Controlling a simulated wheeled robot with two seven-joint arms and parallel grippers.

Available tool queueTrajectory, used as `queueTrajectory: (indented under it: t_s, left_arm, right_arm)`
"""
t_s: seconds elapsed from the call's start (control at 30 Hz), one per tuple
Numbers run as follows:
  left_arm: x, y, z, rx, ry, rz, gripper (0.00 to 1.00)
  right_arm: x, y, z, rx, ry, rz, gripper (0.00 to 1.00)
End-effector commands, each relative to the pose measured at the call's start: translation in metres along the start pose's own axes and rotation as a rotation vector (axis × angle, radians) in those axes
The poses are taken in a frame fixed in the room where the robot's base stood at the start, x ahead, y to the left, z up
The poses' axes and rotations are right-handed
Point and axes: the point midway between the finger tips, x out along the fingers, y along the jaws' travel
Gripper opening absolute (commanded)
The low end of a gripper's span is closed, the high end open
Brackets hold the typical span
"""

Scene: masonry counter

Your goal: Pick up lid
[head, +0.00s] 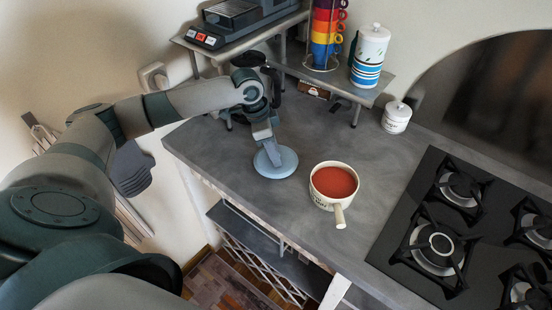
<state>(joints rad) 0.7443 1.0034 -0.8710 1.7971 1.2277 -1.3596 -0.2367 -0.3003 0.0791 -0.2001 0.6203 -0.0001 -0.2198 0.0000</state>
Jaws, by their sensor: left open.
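The lid (284,166) is a pale blue-grey disc lying on the grey counter, left of the pot. My left gripper (269,157) is right over the lid, pointing down at its middle, with its fingers open. The lid's centre is hidden behind the fingers, so I cannot tell whether they touch it. A small cream pot (317,196) with red contents stands to the right, uncovered, its handle towards the front edge. My right gripper is not in view.
A black gas hob (441,270) fills the counter's right side. A small white jar (396,117) stands at the back. A raised shelf (345,84) holds a striped canister (369,62) and stacked coloured cups (325,37). The counter (360,150) is clear behind the pot.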

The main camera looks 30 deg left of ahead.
Motion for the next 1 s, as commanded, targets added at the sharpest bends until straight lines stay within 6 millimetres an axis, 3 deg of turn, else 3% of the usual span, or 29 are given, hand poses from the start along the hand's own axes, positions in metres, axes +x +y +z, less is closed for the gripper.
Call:
queueTrajectory:
  t_s: [0.43,0.6,1.0]
  left_arm:
    - [0.0002,0.0000,-0.0002,0.001,0.001,0.000,0.41]
    - [0.0001,0.0000,-0.0002,0.001,0.001,0.000,0.00]
    - [-0.0022,-0.0004,-0.0011,0.001,0.002,-0.001,0.00]
  right_arm:
    - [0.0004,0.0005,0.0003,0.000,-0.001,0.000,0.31]
    - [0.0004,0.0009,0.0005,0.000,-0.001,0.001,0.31]
    - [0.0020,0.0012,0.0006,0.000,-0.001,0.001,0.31]
